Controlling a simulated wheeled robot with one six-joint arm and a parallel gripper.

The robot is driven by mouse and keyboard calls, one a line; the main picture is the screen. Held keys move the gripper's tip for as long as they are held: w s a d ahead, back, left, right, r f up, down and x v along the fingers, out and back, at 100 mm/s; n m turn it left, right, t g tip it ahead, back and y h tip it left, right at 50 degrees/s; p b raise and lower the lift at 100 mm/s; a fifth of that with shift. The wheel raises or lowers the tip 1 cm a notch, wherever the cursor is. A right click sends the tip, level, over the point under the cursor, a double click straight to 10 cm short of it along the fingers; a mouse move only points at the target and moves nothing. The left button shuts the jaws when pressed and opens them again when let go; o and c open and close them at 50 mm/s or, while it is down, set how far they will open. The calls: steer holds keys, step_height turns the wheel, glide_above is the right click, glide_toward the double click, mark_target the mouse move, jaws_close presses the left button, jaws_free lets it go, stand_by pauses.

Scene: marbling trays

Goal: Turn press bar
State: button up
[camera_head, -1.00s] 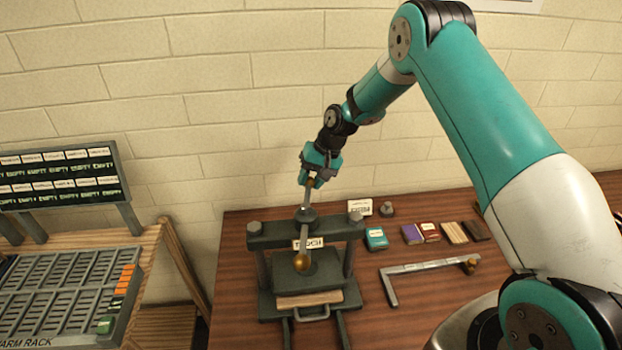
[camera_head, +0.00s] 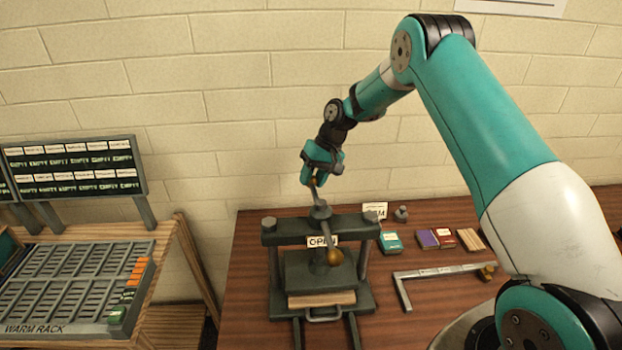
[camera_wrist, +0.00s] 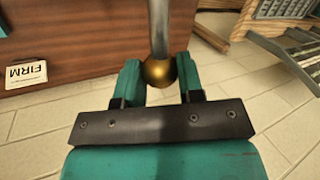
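The press (camera_head: 271,255) is a dark grey frame on the brown table. Its press bar (camera_head: 326,236) is a grey rod across the central hub, with a gold knob (camera_head: 335,257) at the near end, right of the hub. My gripper (camera_head: 313,183) is at the bar's far end, behind and slightly left of the hub. In the wrist view, the teal fingers of my gripper (camera_wrist: 159,80) are close on both sides of the other gold knob (camera_wrist: 158,71) and appear shut on it. A sign on the press (camera_head: 321,242) reads OPEN. A pale wooden board (camera_head: 321,299) lies at the press's front.
A warm rack (camera_head: 75,290) stands at left, below a board of EMPTY labels (camera_head: 75,170). Right of the press are a FIRM card (camera_head: 375,209), a teal packet (camera_head: 390,243), several small blocks and an L-shaped metal ruler (camera_head: 440,272). The wall is close behind the table.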

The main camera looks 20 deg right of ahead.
steer(key=o, duration=0.4)
steer(key=shift+d, duration=0.1)
steer(key=b+v, duration=0.1)
steer(key=v, duration=1.6)
steer(key=shift+r, duration=0.25)
